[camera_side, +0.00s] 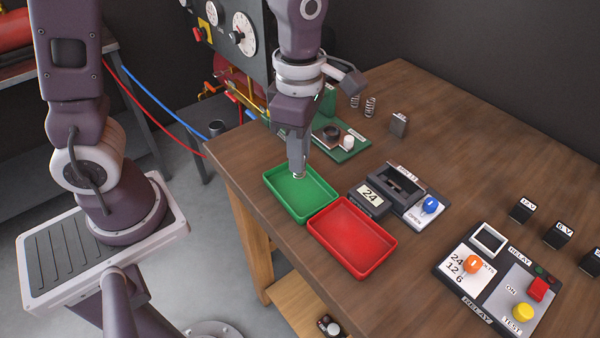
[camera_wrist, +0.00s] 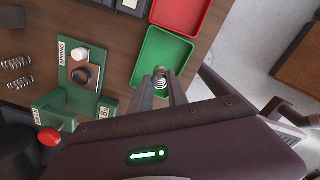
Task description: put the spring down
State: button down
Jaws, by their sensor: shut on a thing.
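My gripper (camera_side: 298,172) points down over the green tray (camera_side: 307,199). It is shut on a small metal spring (camera_wrist: 160,83), whose coils show between the fingertips in the wrist view. In the side view only a bit of the spring shows at the fingertips, above the tray's far part. I cannot tell whether the spring touches the tray floor. The green tray (camera_wrist: 165,50) looks empty otherwise.
An empty red tray (camera_side: 352,238) adjoins the green one. A green fixture labelled SPRING (camera_wrist: 85,75) stands behind, with two loose springs (camera_wrist: 18,73) beyond. A device reading 24 (camera_side: 371,196) and a relay tester (camera_side: 490,285) stand to the right.

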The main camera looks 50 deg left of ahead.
notch_tip(320, 180, down, 4)
jog(key=shift+f, duration=0.15)
jog(key=shift+f, duration=0.15)
jog(key=c, duration=1.3)
grip_release()
